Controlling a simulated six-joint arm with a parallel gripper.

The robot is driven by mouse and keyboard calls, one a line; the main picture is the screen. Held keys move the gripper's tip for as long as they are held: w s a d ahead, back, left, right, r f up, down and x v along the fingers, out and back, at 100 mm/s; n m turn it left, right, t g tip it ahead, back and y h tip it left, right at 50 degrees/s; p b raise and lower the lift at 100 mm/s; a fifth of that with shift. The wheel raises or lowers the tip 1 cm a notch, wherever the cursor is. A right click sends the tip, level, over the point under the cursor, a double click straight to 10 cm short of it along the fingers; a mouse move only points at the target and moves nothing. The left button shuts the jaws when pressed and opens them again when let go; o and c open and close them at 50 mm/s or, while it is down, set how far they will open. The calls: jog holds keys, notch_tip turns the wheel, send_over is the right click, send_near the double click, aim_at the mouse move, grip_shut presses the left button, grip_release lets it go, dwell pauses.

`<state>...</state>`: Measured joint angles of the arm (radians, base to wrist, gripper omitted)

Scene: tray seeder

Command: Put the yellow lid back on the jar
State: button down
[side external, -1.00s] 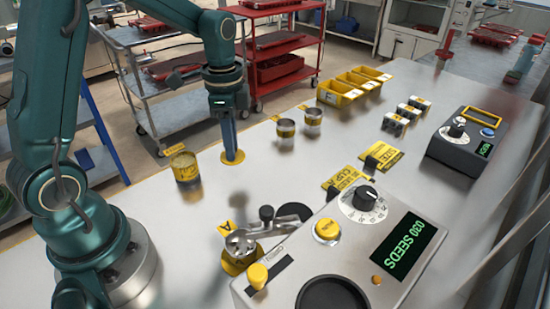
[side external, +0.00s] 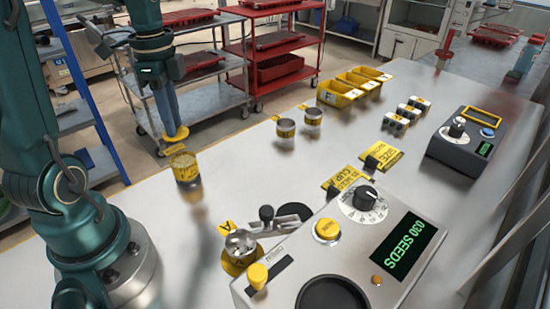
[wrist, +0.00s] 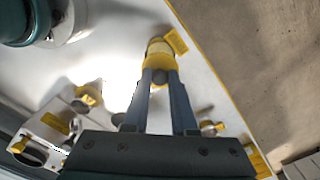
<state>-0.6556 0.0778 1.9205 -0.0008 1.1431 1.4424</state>
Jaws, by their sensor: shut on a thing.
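The yellow lid (side external: 175,134) is a flat disc at the tips of my gripper (side external: 174,127), whose fingers point down and are shut on it. The jar (side external: 186,170) stands upright on the table with a yellow label and no lid on it. In the side view the lid is above and slightly left of the jar's top, with a gap between them. In the wrist view the lid (wrist: 160,63) sits at the fingertips and the jar (wrist: 158,46) is just beyond it, partly hidden by the lid.
Two small tins (side external: 286,128) stand further along the table, with yellow bins (side external: 342,92) behind. A seed counter (side external: 340,250) with dials and a display fills the front right.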

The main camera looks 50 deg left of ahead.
aim_at(177, 140)
jog(key=shift+f, duration=2.6)
jog(key=shift+f, duration=0.2)
jog(key=c, duration=0.6)
grip_release()
jog(key=shift+c, duration=0.2)
jog(key=shift+o, duration=0.3)
jog(key=o, duration=0.4)
jog(key=shift+r, duration=0.1)
jog(key=shift+r, duration=3.45)
